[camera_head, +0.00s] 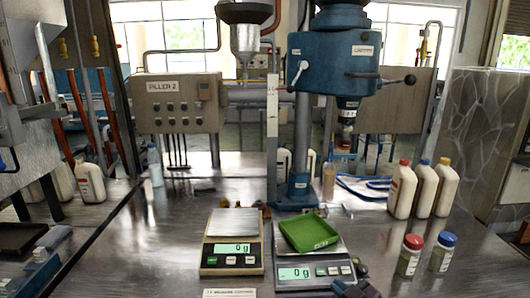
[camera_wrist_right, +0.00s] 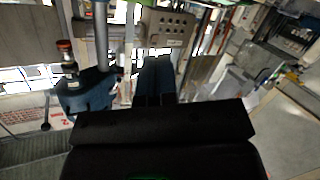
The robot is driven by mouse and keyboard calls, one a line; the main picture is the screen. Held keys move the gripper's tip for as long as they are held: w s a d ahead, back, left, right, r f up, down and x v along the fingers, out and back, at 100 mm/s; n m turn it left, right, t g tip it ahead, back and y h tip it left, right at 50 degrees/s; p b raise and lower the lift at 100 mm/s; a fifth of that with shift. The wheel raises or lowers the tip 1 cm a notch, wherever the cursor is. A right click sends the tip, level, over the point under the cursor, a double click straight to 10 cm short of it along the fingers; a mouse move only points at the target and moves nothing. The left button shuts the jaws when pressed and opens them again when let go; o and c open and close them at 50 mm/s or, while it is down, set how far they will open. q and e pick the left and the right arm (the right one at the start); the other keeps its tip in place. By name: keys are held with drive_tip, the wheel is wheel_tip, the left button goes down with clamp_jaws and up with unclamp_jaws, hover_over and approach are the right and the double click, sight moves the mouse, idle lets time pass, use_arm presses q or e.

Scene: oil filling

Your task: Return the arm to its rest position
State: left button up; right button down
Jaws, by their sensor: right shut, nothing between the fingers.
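My right gripper (camera_head: 357,287) shows at the bottom edge of the head view, just in front of the right scale (camera_head: 315,272). It is shut and empty. In the right wrist view its dark blue fingers (camera_wrist_right: 156,78) are together, pointing up in the picture, with nothing between them. That view is turned, with the blue drill press and the filler panel behind the fingers. My left gripper is in neither view.
A green tray (camera_head: 309,233) sits tilted on the right scale. The left scale (camera_head: 232,242) is empty. A red-lidded jar (camera_head: 408,262) and a blue-lidded jar (camera_head: 441,258) stand at the right, before several white bottles (camera_head: 402,193). A blue drill press (camera_head: 333,62) stands behind.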

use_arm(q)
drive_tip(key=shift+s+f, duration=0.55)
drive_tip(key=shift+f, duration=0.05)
use_arm(e)
drive_tip(key=s+d+f+m+g+h, duration=0.1)
drive_tip(key=s+d+f+m+h, duration=0.1)
drive_tip(key=s+f, duration=0.3)
drive_tip(key=s+d+f+m+g+h, duration=0.1)
drive_tip(key=s+f, duration=0.5)
drive_tip(key=s, duration=0.7)
drive_tip(key=s+d+f+m+g+h, duration=0.1)
drive_tip(key=s+d+f+m+h, duration=0.2)
drive_tip(key=s, duration=0.6)
drive_tip(key=d+f+m, duration=0.2)
drive_tip(key=d+f, duration=0.1)
drive_tip(key=d, duration=0.1)
drive_tip(key=shift+s+f+h, duration=0.25)
drive_tip(key=shift+h, duration=0.15)
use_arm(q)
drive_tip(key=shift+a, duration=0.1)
